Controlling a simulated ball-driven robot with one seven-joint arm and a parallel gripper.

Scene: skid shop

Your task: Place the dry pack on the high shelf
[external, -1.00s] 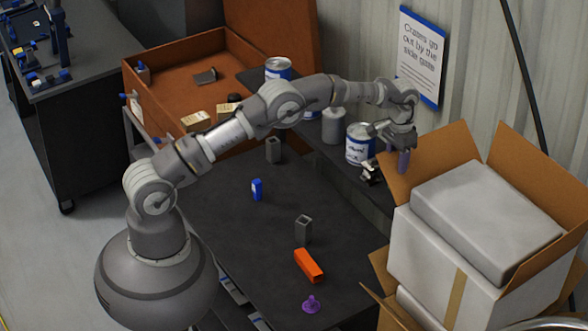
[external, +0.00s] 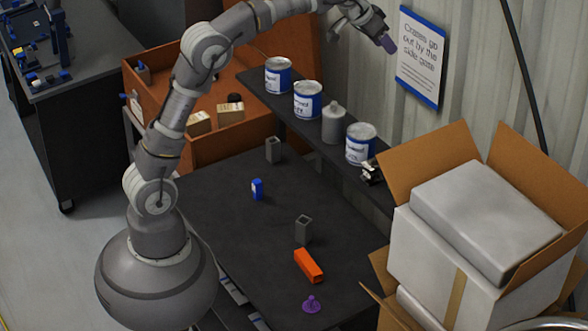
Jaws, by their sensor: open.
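My gripper (external: 368,26) is at the top of the external view, above and behind the high shelf (external: 316,133). A small purple-blue piece (external: 388,43) shows at its tip; I cannot tell whether it is part of the gripper or a separate thing. The jaws are open. The high shelf is a narrow dark ledge along the wall. It bears several blue-and-white cans, a grey bottle (external: 333,123) and a small dark and silver thing (external: 371,172). I cannot tell which thing is the dry pack.
The dark table (external: 220,220) holds a blue container (external: 257,189), two grey hollow blocks, an orange block (external: 308,266) and a purple knob-like piece (external: 311,304). An orange crate (external: 190,148) holds small cartons. Cardboard boxes (external: 440,260) stand at right.

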